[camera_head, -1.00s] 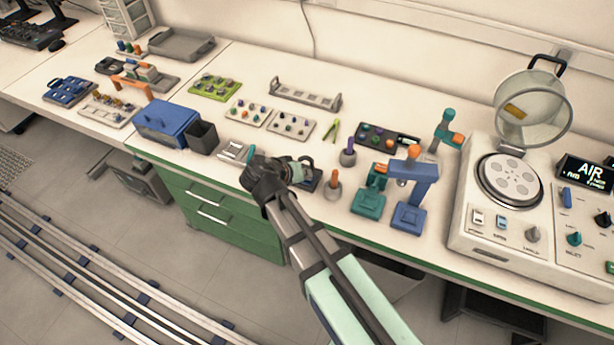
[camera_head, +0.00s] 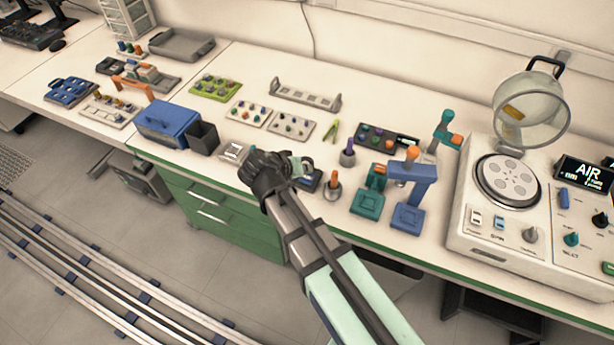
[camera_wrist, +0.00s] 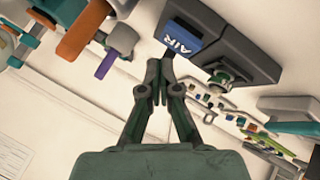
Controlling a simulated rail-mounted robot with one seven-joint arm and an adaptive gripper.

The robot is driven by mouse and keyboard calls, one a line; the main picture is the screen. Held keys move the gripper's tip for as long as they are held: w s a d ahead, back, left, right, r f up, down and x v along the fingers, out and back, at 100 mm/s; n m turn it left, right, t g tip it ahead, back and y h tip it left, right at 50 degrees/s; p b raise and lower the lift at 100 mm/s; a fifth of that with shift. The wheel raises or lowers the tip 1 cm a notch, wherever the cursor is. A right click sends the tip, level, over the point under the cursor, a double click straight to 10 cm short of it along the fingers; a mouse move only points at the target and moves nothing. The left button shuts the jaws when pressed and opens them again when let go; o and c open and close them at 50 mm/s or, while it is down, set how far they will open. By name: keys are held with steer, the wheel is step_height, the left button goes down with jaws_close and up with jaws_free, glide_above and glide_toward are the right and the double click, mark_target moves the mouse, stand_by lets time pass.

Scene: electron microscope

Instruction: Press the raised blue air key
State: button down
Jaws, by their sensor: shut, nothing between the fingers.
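In the wrist view, the blue key (camera_wrist: 181,37) marked AIR stands raised on a dark grey box (camera_wrist: 217,50). My gripper (camera_wrist: 160,66) is shut and empty. Its fingertips show just below the key in that picture; I cannot tell whether they touch it. In the head view, my gripper (camera_head: 300,168) is over the front edge of the bench, and the dark box (camera_head: 311,183) shows only partly beside it. The key itself is hidden there by my gripper and wrist.
A green round knob (camera_wrist: 222,78) is on the same box. An orange-topped peg (camera_head: 333,185) and teal and blue stands (camera_head: 411,213) are close to the right. The coater (camera_head: 508,215) is far right.

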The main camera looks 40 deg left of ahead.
mark_target(305, 179)
steer(key=shift+r+p, duration=0.95)
steer(key=shift+r, duration=1.35)
